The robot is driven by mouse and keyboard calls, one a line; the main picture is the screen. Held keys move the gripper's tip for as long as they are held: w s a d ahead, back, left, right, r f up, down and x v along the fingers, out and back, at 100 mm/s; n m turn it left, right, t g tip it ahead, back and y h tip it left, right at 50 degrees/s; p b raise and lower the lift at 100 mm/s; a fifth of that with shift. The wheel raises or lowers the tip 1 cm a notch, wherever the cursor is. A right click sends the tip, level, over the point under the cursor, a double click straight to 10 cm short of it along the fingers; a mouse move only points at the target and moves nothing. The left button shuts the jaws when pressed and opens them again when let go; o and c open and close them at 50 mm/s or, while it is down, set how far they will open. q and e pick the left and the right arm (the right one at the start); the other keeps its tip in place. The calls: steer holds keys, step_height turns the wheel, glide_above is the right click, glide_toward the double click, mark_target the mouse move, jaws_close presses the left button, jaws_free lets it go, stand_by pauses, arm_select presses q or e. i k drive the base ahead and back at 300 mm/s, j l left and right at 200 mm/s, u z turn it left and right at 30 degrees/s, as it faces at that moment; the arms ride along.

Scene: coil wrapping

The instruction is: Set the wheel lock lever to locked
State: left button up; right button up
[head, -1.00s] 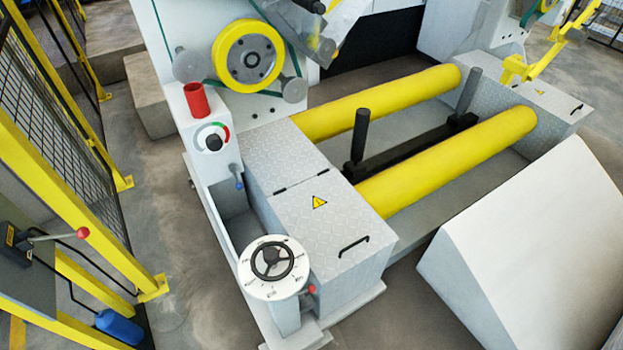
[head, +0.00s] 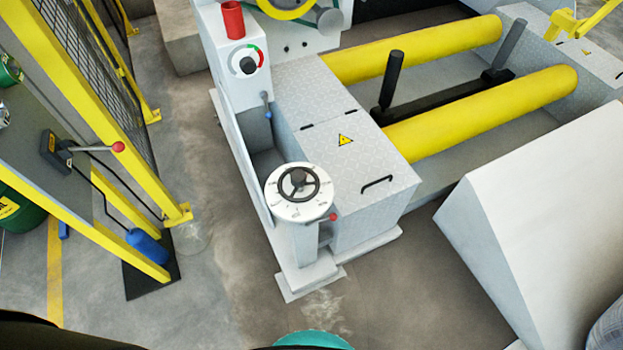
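The handwheel (head: 299,184), dark with a round hub knob, sits on a white marked dial (head: 281,205) on top of a white pedestal (head: 306,245). A short lever with a red knob (head: 332,217) sticks out to the right from the pedestal just below the dial; this looks like the wheel lock lever. Its markings are too small to read, so I cannot tell which setting it is in. Neither gripper shows in the head view.
A lever with a red ball (head: 118,147) stands on a control box by the yellow fence (head: 125,110) at left. A small blue-ended lever (head: 267,103) is behind the wheel. A white sloped block (head: 530,210) stands at right. Bare floor (head: 235,285) lies before the pedestal.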

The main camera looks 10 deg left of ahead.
mark_target(333, 217)
steer(key=k, duration=0.15)
steer(key=i+l+u, duration=0.1)
steer(key=u, duration=1.75)
steer(key=k+l+u, duration=0.2)
steer(key=l+u, duration=0.25)
steer(key=k+l+u, duration=0.3)
steer(key=l+u, duration=0.2)
steer(key=k+l+u, duration=0.3)
steer(key=u, duration=0.15)
steer(key=k+l, duration=0.45)
steer(key=k, duration=0.15)
steer(key=l+u, duration=0.05)
